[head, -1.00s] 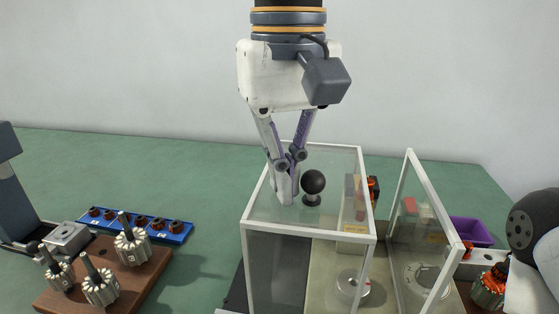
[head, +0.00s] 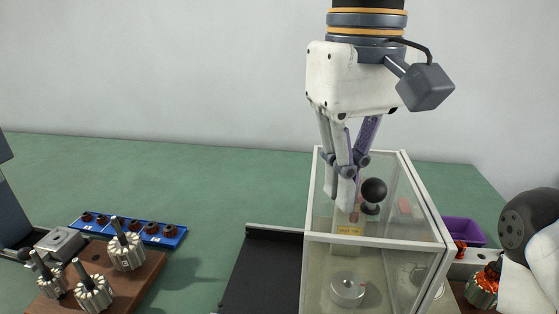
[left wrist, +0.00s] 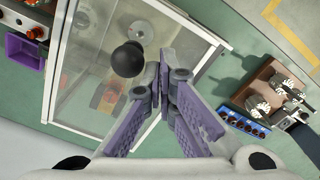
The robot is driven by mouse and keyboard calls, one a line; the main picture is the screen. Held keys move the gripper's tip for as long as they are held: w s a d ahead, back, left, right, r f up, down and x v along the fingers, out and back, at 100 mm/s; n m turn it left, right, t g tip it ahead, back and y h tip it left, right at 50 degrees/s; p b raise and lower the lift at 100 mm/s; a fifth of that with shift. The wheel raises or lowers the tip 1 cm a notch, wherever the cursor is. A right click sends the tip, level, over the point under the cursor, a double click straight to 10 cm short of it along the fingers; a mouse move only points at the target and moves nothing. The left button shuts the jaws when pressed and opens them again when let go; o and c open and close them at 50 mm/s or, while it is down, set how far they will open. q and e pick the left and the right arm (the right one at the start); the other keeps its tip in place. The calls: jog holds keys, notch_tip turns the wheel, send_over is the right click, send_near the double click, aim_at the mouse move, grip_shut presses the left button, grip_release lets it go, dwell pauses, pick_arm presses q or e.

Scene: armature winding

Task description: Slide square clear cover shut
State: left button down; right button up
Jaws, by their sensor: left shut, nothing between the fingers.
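The square clear cover (head: 326,239) has a white frame and a black ball knob (head: 373,190) on top. It stands over a dull metal base with a round silver disc (head: 347,290), its right side up against the tilted clear panel (head: 432,215). My left gripper (head: 343,203) is shut and empty, pointing down at the cover's top, just left of the knob. Whether it touches the knob is unclear. In the left wrist view the shut fingers (left wrist: 164,88) are beside the knob (left wrist: 128,60), over the cover's clear top. My right gripper is not in view.
A black track (head: 262,270) lies bare left of the cover. A brown block (head: 135,285) with several armatures and a blue tray (head: 130,229) stand further left. A purple bin (head: 464,232) is at the right. A copper-wound armature (head: 482,290) is at the lower right.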

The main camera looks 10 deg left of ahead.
pick_arm(q)
jog(key=r, duration=0.3)
jog(key=shift+a+r, duration=0.1)
jog(key=shift+a, duration=0.1)
jog(key=r, duration=0.2)
jog(key=a+r, duration=0.1)
jog(key=r, duration=0.1)
jog(key=shift+a+r, duration=0.1)
jog(key=shift+a, duration=0.05)
